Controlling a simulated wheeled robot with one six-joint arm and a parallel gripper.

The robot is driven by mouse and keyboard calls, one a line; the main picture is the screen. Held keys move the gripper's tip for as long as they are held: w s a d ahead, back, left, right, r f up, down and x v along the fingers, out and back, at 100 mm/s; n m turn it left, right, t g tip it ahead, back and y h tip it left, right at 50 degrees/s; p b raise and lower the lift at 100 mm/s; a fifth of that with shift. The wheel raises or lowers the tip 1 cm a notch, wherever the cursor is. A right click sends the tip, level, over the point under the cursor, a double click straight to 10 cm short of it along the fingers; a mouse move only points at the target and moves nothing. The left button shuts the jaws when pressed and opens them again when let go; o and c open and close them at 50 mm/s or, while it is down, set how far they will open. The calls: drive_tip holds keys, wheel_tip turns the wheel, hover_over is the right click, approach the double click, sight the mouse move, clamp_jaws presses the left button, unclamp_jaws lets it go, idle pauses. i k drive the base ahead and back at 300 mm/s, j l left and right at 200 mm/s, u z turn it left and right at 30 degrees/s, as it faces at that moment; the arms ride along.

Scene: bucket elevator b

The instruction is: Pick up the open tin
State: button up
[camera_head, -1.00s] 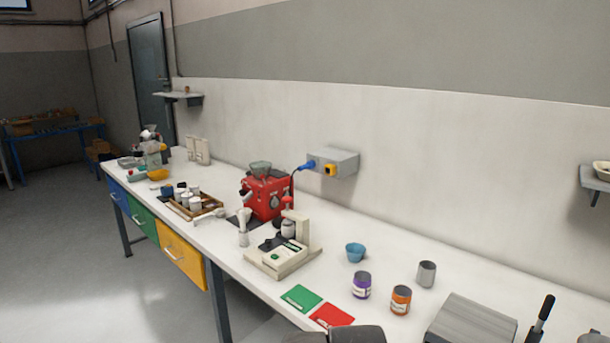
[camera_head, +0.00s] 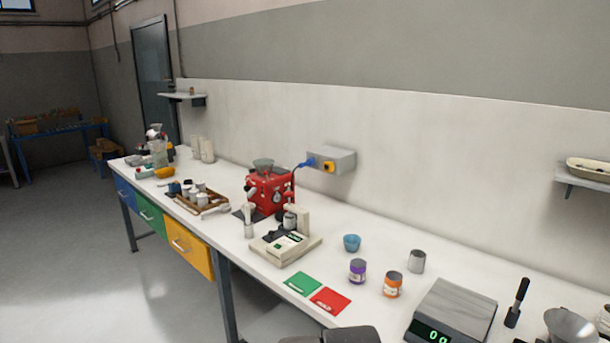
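A plain grey tin (camera_head: 417,261) stands upright on the white bench at the right, behind two labelled tins. The purple-labelled tin (camera_head: 357,271) and the orange-labelled tin (camera_head: 393,285) stand upright side by side in front of it. They are too small for me to tell surely which top is open. A dark rounded part of mine shows at the bottom edge, apart from all the tins. My gripper's fingers are not in view.
A scale (camera_head: 452,312) with a lit display stands right of the tins, with a dark-handled tool (camera_head: 517,302) beyond it. A blue cup (camera_head: 352,243), green card (camera_head: 302,284), red card (camera_head: 330,301), cream-coloured device (camera_head: 286,248) and red machine (camera_head: 270,190) are to the left.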

sight(393, 285)
drive_tip(key=i+l+z, duration=0.15)
drive_tip(key=i, duration=0.25)
drive_tip(key=i+l+z, duration=0.15)
drive_tip(key=i, duration=0.3)
